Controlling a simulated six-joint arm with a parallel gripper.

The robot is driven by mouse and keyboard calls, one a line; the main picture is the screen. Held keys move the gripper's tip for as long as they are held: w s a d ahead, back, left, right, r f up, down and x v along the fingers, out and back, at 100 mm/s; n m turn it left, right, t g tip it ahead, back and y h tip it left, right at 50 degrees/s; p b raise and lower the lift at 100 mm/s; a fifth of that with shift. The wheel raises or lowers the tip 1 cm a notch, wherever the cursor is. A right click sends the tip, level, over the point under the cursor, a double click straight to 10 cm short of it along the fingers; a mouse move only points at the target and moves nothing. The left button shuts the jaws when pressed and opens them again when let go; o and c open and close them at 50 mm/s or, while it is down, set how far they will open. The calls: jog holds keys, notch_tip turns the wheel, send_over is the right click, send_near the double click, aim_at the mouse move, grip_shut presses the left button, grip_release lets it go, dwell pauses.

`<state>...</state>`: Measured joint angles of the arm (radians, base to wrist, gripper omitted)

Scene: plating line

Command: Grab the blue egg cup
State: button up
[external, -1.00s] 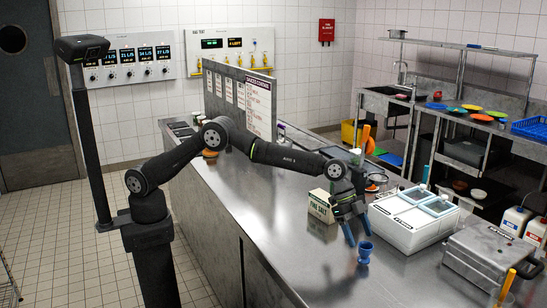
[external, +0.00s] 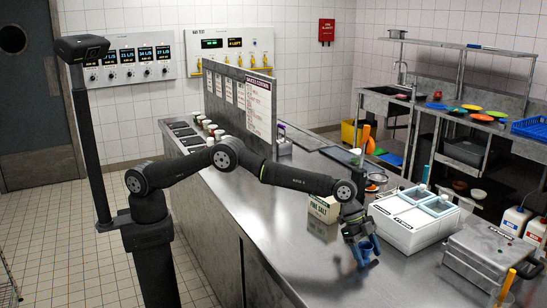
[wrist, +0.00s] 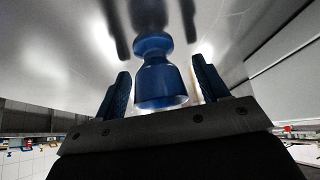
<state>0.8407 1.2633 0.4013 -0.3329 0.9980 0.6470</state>
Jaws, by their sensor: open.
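The blue egg cup (external: 365,247) stands on the steel counter (external: 300,262), in front of the white two-lidded container. My gripper (external: 367,256) is down at the cup, with its fingers on either side of it. In the wrist view the egg cup (wrist: 160,80) is between the two blue fingers of my gripper (wrist: 160,90). The fingers are open, and a gap shows between the cup and each finger. Part of the cup is hidden by the fingers in the external view.
A fine salt box (external: 323,208) stands just behind and left of my gripper. The white two-lidded container (external: 413,218) is close on the right, with a grey metal appliance (external: 490,262) beyond it. The counter in front and to the left is clear.

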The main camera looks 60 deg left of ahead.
jog(key=shift+c, duration=0.5)
jog(key=c, duration=0.9)
